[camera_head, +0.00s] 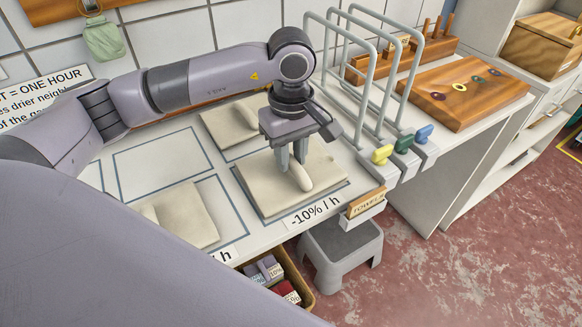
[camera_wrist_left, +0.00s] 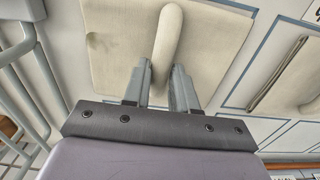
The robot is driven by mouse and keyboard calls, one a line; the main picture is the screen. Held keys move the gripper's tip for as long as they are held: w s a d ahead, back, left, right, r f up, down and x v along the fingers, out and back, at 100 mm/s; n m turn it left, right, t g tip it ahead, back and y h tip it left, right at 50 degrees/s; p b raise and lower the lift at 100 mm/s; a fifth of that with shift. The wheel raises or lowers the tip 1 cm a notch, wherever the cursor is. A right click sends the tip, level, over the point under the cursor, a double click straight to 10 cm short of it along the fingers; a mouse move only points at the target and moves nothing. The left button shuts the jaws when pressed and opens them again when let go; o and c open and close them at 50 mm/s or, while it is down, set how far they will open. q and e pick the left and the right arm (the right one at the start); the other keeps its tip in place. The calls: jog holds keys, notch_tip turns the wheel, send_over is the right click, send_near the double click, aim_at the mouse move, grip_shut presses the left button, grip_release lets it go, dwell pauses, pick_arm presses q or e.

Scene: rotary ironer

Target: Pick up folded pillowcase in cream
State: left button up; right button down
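A cream folded cloth (camera_head: 323,172) with a raised rounded ridge lies flat in the outlined square by the "-10% / h" label. It also fills the top of the left wrist view (camera_wrist_left: 120,45), with a small dark smudge on it. My left gripper (camera_head: 292,160) points down over this cloth, its two fingers apart on either side of the ridge. In the left wrist view the gripper (camera_wrist_left: 162,66) shows a gap between the fingers, with the ridge running into it. Firm contact cannot be told. My right gripper is not in view.
Similar cream folded cloths lie behind (camera_head: 222,128) and at the front left (camera_head: 185,212). Grey rail loops (camera_head: 366,95) with coloured clips stand right of the cloth. A wooden board (camera_head: 465,92), a grey step stool (camera_head: 342,250) and a bin (camera_head: 302,280) are nearby. One outlined square (camera_head: 160,160) is empty.

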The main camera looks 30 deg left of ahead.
pick_arm(q)
grip_shut()
jog(key=shift+r, duration=0.1)
notch_tip(320, 180, up, 12)
jog(key=f, duration=0.1)
notch_tip(320, 180, up, 9)
send_over(292, 159)
jog(key=shift+s+p, duration=0.15)
jog(key=shift+p, duration=0.3)
